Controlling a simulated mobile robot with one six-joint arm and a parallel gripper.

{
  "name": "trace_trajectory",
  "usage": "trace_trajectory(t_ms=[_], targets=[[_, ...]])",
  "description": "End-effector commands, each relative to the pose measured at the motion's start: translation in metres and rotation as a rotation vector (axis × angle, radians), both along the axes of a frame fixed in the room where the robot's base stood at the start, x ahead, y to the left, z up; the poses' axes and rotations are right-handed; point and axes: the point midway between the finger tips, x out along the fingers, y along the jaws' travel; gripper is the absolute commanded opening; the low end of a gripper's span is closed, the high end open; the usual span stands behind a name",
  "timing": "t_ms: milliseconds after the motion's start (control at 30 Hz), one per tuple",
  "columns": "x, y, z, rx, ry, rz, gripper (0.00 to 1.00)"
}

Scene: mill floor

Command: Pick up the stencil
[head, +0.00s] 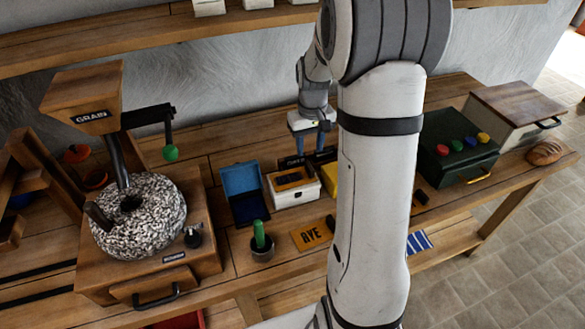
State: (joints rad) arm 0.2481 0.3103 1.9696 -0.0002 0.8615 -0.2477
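A flat orange-yellow plate marked RYE (310,236), which looks like the stencil, lies on the wooden bench towards its front edge. My arm stands just to its right and may hide part of that end. My gripper (311,146) is further back, above the rear of the bench, with its blue fingers pointing down. The fingers look apart, with nothing seen between them. It is well behind the plate and does not touch it. The fingertips are small and close to a dark labelled item behind the white box.
A stone grain mill (138,230) is left. A dark green box with coloured knobs (457,158) and bread (546,152) are right.

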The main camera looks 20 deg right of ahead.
Motion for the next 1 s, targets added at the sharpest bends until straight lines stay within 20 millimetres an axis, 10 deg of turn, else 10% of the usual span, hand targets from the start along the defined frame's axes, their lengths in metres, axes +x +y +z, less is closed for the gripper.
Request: trace_trajectory(t_ms=[533, 1000], targets=[[0.000, -0.004, -0.068, 0.002, 0.001, 0.000, 0.40], [0.000, -0.004, -0.073, 0.001, -0.001, -0.001, 0.26]])
